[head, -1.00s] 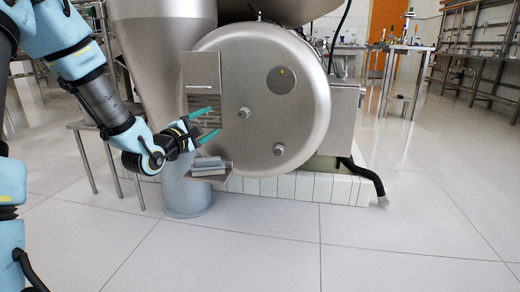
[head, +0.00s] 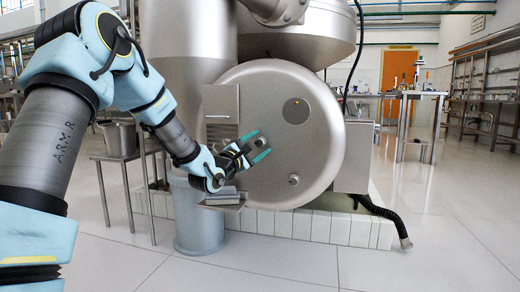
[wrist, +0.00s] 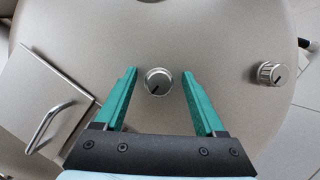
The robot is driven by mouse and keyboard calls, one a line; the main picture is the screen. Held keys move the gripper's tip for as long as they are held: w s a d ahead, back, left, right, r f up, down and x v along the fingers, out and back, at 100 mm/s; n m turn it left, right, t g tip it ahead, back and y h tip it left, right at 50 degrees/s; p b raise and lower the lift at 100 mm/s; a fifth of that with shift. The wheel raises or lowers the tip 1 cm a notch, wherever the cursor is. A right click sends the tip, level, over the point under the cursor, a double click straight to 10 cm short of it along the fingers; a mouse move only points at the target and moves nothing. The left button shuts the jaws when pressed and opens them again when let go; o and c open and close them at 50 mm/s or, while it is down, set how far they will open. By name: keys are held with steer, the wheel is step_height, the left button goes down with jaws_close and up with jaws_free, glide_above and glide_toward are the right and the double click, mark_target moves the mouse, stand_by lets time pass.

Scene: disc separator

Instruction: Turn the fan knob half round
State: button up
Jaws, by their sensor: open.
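A round metal knob (head: 259,142) with a dark pointer line sits on the face of the big steel disc (head: 325,150). In the wrist view this knob (wrist: 158,82) lies between the tips of my open green fingers, with a gap on each side. My gripper (head: 263,144) also shows in the head view, in front of the disc, reaching in from the left; its fingers (wrist: 158,74) straddle the knob. A second knob (head: 293,180) is lower right on the disc, and to the right in the wrist view (wrist: 271,74). I see no readable label saying which is the fan knob.
A square panel (head: 220,103) with a handle (wrist: 48,128) is left of the knobs. A small shelf (head: 222,205) holding grey items is just below my gripper. A black hose (head: 380,210) lies at the right base. The tiled floor in front is clear.

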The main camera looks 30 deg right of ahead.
steer(key=shift+w+d+r, duration=0.1)
steer(key=shift+w+d, duration=0.15)
steer(key=shift+d, duration=0.15)
jaws_close()
stand_by(0.4)
